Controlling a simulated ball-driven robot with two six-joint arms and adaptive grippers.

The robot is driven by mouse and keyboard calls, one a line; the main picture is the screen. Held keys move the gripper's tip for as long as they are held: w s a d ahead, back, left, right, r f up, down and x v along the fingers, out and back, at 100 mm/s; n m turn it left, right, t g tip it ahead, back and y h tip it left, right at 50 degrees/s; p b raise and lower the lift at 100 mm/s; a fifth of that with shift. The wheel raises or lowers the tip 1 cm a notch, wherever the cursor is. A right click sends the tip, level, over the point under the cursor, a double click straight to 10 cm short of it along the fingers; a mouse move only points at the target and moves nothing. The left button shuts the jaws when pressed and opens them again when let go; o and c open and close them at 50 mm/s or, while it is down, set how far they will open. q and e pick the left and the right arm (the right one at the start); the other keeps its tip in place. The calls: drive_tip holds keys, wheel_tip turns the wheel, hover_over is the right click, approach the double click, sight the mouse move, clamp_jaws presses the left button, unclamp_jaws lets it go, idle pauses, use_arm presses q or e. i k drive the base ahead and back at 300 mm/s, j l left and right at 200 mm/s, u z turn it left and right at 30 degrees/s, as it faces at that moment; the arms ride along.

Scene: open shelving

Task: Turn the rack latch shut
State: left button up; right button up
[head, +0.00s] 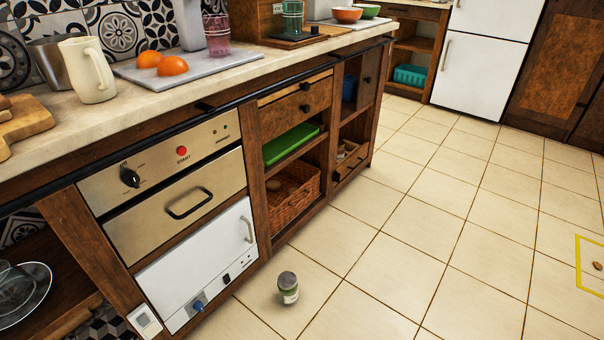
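No part is clearly readable as the rack latch. A tan appliance front (215,160) in the counter carries a black dial (130,178), its pointer tilted, and a red start button (182,151). Below is a drawer front with a black loop handle (189,203), looking closed. Under that is a white door (185,270), looking closed, with a metal handle (248,229) and a blue knob (198,306) low on it. I cannot tell whether any of these is the latch. Neither of my grippers is in view.
A lidded jar (288,289) stands on the tiled floor (385,265) close to the cabinet. Open shelves hold a green tray (291,145) and a wicker basket (292,192). A yellow outline (578,262) marks the floor at right. The middle floor is clear.

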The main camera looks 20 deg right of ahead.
sight(337, 176)
drive_tip(key=i+l+u, duration=0.15)
drive_tip(key=l+u, duration=0.15)
drive_tip(key=i+l+u, duration=0.1)
drive_tip(key=l+u, duration=0.2)
drive_tip(key=l, duration=0.25)
drive_tip(key=i+l+u, duration=0.1)
drive_tip(key=l+u, duration=0.2)
drive_tip(key=l, duration=0.15)
